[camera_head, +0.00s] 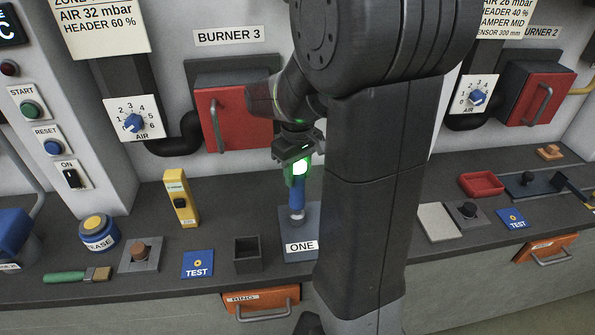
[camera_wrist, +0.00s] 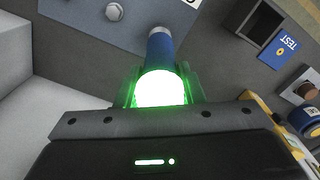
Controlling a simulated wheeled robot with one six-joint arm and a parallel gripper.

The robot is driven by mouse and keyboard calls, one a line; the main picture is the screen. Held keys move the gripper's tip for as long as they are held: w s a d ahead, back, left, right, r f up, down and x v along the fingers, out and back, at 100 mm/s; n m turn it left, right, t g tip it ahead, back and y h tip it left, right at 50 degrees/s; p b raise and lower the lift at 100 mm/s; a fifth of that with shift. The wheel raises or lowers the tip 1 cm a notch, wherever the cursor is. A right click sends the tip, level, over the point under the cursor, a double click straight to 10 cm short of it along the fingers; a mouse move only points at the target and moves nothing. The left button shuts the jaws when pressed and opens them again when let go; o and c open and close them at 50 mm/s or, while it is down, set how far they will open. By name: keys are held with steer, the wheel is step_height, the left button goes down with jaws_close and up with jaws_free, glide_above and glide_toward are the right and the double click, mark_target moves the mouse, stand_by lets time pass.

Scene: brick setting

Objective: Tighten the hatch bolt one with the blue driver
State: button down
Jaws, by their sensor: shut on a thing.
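My gripper (camera_head: 296,165) is shut on the blue driver (camera_head: 297,200) and holds it upright, with a bright green glow at the jaws. The driver also shows in the wrist view (camera_wrist: 158,48), pointing away from the jaws. Its lower end is over the grey-blue plate labelled ONE (camera_head: 301,247). A pale round bolt head (camera_wrist: 114,11) shows on the plate (camera_wrist: 75,20) in the wrist view, beside the driver and apart from it. What lies directly under the driver's tip is hidden, so I cannot tell whether it touches a bolt.
A dark open box (camera_head: 247,255) stands just left of the plate. Further left are a blue TEST card (camera_head: 197,264), a yellow device (camera_head: 181,198), a grease tin (camera_head: 99,233) and a brush (camera_head: 78,276). The red burner door (camera_head: 232,118) is behind. My arm hides the bench right of the plate.

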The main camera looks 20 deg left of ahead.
steer(key=shift+r+p, duration=2.85)
steer(key=shift+r, duration=0.65)
